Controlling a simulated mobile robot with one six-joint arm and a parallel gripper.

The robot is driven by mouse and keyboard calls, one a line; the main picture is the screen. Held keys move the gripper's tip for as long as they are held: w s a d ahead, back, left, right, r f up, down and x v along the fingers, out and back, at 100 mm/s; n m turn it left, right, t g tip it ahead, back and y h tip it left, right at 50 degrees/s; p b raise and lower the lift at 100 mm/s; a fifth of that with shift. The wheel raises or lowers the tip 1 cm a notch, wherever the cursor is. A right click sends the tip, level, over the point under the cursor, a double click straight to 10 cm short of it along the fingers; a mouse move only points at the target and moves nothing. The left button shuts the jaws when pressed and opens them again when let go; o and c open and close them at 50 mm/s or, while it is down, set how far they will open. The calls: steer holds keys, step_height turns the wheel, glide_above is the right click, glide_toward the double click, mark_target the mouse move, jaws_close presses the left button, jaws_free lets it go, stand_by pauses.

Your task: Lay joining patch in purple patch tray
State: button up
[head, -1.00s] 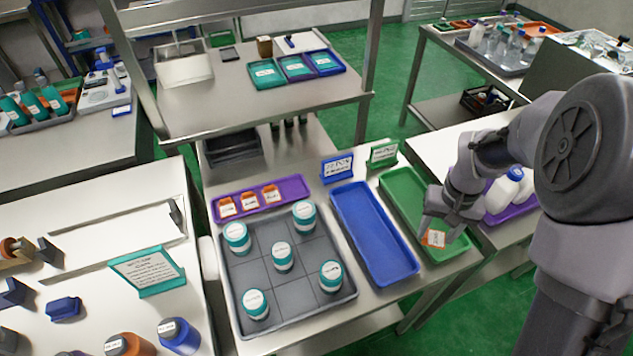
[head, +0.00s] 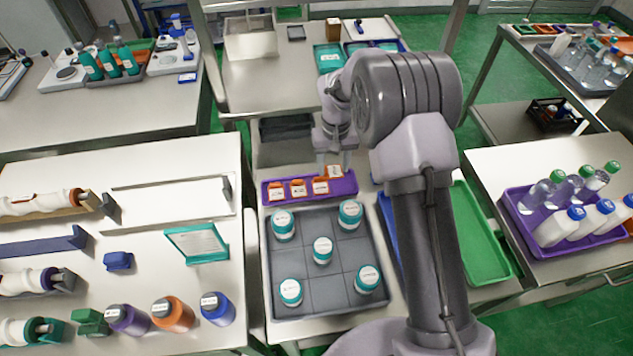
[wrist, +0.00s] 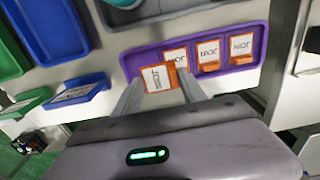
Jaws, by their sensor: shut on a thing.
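The purple patch tray (head: 271,196) lies behind the grey divided tray. Several orange patches with white labels sit in it, such as one at its left (head: 276,189). My gripper (head: 335,172) is over the tray's right end in the head view. It is shut on an orange joining patch with a white label (wrist: 158,78), seen between the fingertips in the wrist view. The wrist view shows the held patch at one end of the purple tray (wrist: 257,28), partly overlapping the nearest patch. I cannot tell whether it touches the tray floor.
The grey tray (head: 323,308) with several teal-banded jars stands directly in front. A blue tray (head: 388,215), partly hidden by my arm, and a green tray (head: 487,240) lie to the right. A sign (head: 197,243) stands at left.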

mark_target(333, 172)
step_height(333, 172, down, 6)
steer(key=shift+b, duration=0.75)
steer(key=shift+c, duration=0.6)
steer(key=shift+s+f, duration=0.1)
steer(key=shift+f, duration=0.1)
jaws_close()
steer(key=shift+r, duration=0.1)
steer(key=o, duration=1.4)
jaws_free()
